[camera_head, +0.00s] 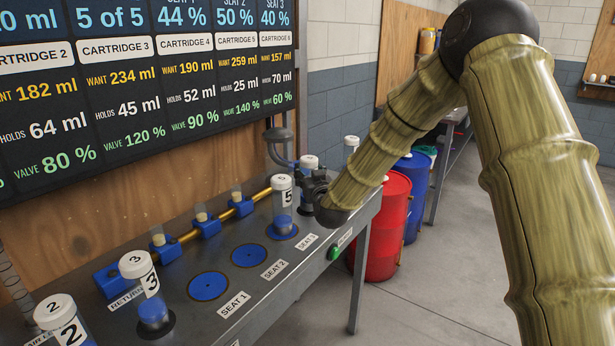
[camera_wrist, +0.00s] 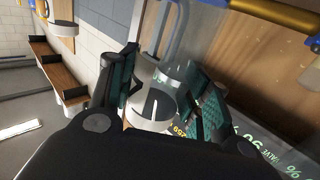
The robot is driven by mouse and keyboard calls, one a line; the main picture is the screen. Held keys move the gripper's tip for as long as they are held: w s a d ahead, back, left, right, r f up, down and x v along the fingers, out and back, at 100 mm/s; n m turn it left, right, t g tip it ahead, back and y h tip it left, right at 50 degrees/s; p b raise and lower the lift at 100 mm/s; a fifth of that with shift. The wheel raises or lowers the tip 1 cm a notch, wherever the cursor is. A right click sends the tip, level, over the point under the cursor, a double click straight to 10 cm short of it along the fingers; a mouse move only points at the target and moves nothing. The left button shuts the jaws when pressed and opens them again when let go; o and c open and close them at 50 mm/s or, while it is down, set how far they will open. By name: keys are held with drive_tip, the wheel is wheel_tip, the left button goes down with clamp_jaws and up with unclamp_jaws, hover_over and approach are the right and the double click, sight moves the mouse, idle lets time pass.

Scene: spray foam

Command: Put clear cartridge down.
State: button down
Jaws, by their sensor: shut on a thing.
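My gripper (camera_head: 314,188) is at the far right end of the bench, just behind cartridge 5. In the wrist view its two teal-padded fingers (camera_wrist: 166,88) close on a clear cartridge (camera_wrist: 152,106) with a white part between the pads. In the head view a white cap (camera_head: 308,161) shows just above my gripper; the body below is mostly hidden by the gripper. I cannot tell whether its base touches the bench. Cartridge 5 (camera_head: 282,188) stands upright on the blue disc of seat 3, close to my gripper.
The blue discs of seat 1 (camera_head: 208,286) and seat 2 (camera_head: 249,255) are bare. Cartridge 3 (camera_head: 139,267) and cartridge 2 (camera_head: 57,310) stand front left. A brass pipe with blue valves (camera_head: 205,224) runs along the back. Red (camera_head: 388,225) and blue drums (camera_head: 416,180) stand beyond the bench.

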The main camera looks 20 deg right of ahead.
drive_tip(key=shift+f, duration=0.45)
drive_tip(key=c, duration=0.7)
unclamp_jaws()
drive_tip(key=shift+s, duration=0.1)
drive_tip(key=s, duration=0.8)
drive_tip(key=s+b, duration=0.1)
drive_tip(key=s, duration=0.3)
drive_tip(key=shift+a, duration=0.25)
